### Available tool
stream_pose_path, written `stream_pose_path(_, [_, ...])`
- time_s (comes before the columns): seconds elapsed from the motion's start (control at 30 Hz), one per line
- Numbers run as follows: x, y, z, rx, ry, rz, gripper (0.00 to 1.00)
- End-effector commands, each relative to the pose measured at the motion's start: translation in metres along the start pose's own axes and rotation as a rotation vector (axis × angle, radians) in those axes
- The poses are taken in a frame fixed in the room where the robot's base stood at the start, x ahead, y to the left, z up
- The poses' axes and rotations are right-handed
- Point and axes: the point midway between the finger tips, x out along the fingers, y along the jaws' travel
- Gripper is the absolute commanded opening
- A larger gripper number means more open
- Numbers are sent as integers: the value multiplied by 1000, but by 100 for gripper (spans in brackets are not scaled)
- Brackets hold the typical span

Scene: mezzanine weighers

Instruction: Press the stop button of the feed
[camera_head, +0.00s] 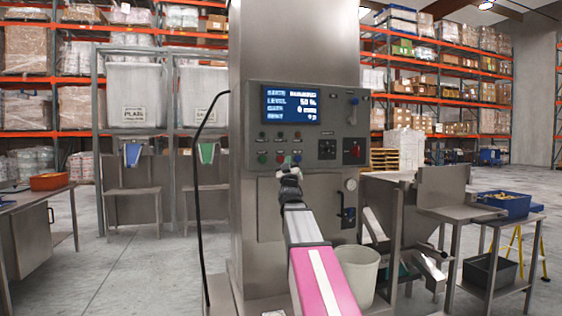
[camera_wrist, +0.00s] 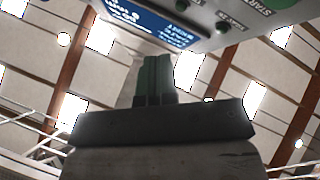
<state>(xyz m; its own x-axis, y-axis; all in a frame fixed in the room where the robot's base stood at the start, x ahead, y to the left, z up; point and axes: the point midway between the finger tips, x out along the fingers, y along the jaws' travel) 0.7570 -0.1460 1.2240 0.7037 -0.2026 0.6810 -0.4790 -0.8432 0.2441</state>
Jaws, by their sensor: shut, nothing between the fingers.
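The control panel (camera_head: 322,105) is on the front of a steel column, with a lit blue screen (camera_head: 291,104) above a row of buttons. A green button (camera_head: 262,158) and a red button (camera_head: 281,157) sit at its lower left; their labels are too small to read in the head view. My gripper (camera_head: 289,171) is just below and in front of these buttons. In the wrist view its fingers (camera_wrist: 155,80) are shut and empty, pointing up toward the panel edge (camera_wrist: 205,28). I cannot tell if the fingers touch anything.
A dark selector (camera_head: 327,149) and a red-handled switch (camera_head: 355,150) are right of the buttons. A black cable (camera_head: 197,165) loops down the column's left side. A pale bucket (camera_head: 357,272) stands below, right of my arm. A steel table with a blue bin (camera_head: 505,204) is at right.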

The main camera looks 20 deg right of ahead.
Motion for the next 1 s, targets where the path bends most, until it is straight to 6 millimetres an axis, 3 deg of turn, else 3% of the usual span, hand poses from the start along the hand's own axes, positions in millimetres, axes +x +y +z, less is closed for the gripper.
stream_pose_path(0.7, [55,-40,40,1,-1,-1,0])
stream_pose_path(1.0, [59,-43,43,0,-1,0,0])
